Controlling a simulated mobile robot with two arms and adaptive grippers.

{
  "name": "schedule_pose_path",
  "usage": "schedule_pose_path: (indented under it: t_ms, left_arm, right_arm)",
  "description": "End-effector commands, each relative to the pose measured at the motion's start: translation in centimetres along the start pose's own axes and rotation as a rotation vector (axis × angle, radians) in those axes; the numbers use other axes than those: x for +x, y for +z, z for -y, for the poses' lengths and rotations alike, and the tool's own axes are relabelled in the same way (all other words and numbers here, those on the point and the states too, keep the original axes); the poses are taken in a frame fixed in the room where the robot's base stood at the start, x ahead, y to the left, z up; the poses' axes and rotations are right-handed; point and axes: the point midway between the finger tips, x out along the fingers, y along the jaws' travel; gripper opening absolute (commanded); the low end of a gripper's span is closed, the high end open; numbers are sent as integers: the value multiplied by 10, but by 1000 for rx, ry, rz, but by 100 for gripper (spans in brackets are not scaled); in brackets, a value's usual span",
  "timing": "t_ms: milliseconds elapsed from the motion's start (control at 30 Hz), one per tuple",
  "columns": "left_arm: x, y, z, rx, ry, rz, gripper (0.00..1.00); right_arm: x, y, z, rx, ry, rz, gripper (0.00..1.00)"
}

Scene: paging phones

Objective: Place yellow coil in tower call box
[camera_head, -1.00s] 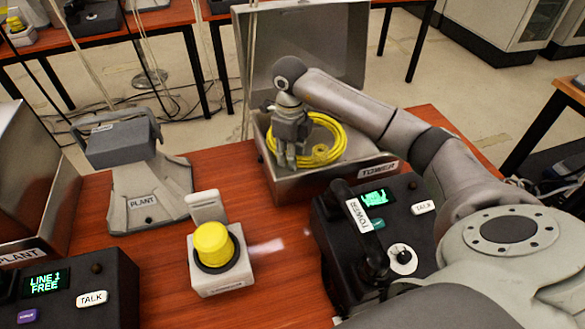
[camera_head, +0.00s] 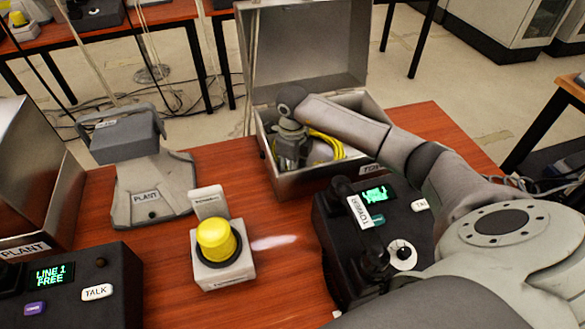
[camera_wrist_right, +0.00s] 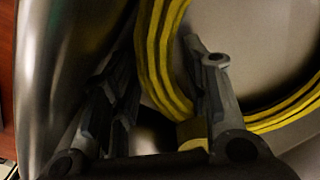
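The yellow coil (camera_head: 328,146) lies inside the open metal tower call box (camera_head: 340,177), partly hidden by my right arm and the box's front wall. My right gripper (camera_head: 289,166) reaches down into the left part of this box. In the right wrist view its fingers (camera_wrist_right: 162,60) stand wide apart. The coil (camera_wrist_right: 158,50) shows between and beyond them, against the box's grey inside. I cannot tell whether a finger touches it. My left gripper is out of view.
The box lid (camera_head: 305,45) stands up behind it. A black TOWER phone console (camera_head: 340,245) is in front. A yellow button on a white base (camera_head: 217,272), a grey PLANT phone stand (camera_head: 150,195) and a PLANT console (camera_head: 75,285) are left. Bare red tabletop lies between.

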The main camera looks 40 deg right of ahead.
Motion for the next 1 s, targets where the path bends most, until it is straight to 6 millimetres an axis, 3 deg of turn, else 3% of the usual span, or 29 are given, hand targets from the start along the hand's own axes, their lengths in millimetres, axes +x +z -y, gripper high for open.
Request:
schedule_pose_path:
  t_ms: [367, 467, 800, 1000]
  left_arm:
    - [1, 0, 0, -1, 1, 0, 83]
    - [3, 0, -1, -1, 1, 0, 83]
    - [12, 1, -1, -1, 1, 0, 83]
    - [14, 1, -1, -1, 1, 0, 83]
  right_arm:
    - [-6, 1, 0, 0, -1, 2, 46]
    - [-18, 1, 1, -1, -2, 3, 46]
    - [-89, 1, 1, 0, -3, 4, 46]
    - [-114, 1, 0, 0, -1, 2, 46]
